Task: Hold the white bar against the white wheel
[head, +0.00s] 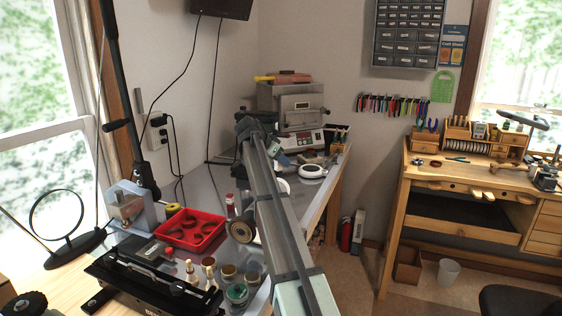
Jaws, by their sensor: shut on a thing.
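A pale, whitish round shape (283,186) shows just right of my arm on the grey bench, mostly covered by the arm. It may be the white wheel, but I cannot tell for sure. A brown round wheel (241,231) stands just left of the arm. My arm runs from the bottom of the head view up over the bench, and its far end is near the machine at the back. I cannot make out my gripper's fingers; the arm and its far end hide them. I cannot make out the white bar either.
A red tray (190,230) with dark curved pieces, small bottles and jars (237,293) crowd the bench left of my arm. A white ring-shaped dish (312,171) lies right of it. A grey box-like machine (292,105) stands behind. A wooden workbench (470,180) is at right.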

